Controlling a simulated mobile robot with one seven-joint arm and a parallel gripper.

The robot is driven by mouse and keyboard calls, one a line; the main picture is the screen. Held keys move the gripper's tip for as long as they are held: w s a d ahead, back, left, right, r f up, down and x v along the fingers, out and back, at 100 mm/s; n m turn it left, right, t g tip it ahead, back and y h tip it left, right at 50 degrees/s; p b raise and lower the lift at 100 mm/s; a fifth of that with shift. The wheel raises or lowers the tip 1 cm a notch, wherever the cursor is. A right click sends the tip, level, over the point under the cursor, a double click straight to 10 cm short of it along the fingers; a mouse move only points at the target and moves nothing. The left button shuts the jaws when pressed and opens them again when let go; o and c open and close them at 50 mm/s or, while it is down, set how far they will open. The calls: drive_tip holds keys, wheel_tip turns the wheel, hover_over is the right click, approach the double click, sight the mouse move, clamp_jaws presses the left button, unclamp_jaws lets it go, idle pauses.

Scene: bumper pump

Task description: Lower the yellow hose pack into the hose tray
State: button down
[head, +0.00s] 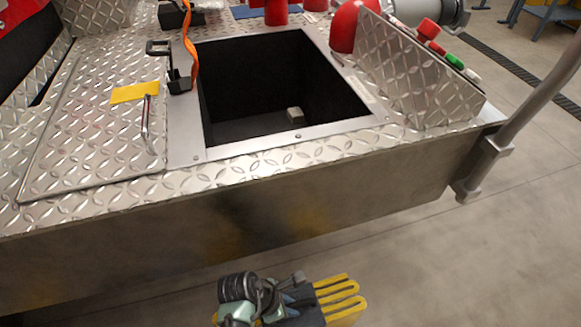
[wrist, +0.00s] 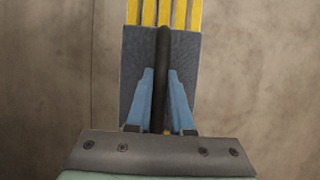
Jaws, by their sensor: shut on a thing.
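The yellow hose pack (head: 341,290) is at the bottom of the head view, in front of the metal side wall and below the deck edge. My gripper (head: 290,300) is shut on it. In the wrist view, the blue fingers (wrist: 161,100) close on a dark bar along the pack's grey wrap (wrist: 187,50); yellow hose folds (wrist: 165,12) stick out beyond. The hose tray (head: 285,85) is a dark, square recess with a metal rim in the deck. A small pale block (head: 295,115) lies on its floor. The pack is apart from the tray.
A diamond-plate lid (head: 95,140) with a handle and yellow label lies left of the opening. A black latch with an orange strap (head: 190,60) is at its left rim. A sloped plate panel (head: 415,70), red fittings (head: 350,25) and a grey rail (head: 520,110) stand to the right.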

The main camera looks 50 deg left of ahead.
drive_tip(key=shift+w+a+r+p, duration=0.1)
drive_tip(key=shift+r+p, duration=2)
drive_tip(key=shift+p, duration=0.05)
drive_tip(key=shift+w+a+r+p, duration=0.1)
drive_tip(key=shift+r+p, duration=1.95)
drive_tip(key=shift+p, duration=0.05)
wheel_tip(320, 180, up, 16)
drive_tip(key=p, duration=1.8)
wheel_tip(320, 180, up, 16)
drive_tip(key=p, duration=1.7)
drive_tip(key=shift+p, duration=0.3)
wheel_tip(320, 180, up, 16)
drive_tip(key=p, duration=1.7)
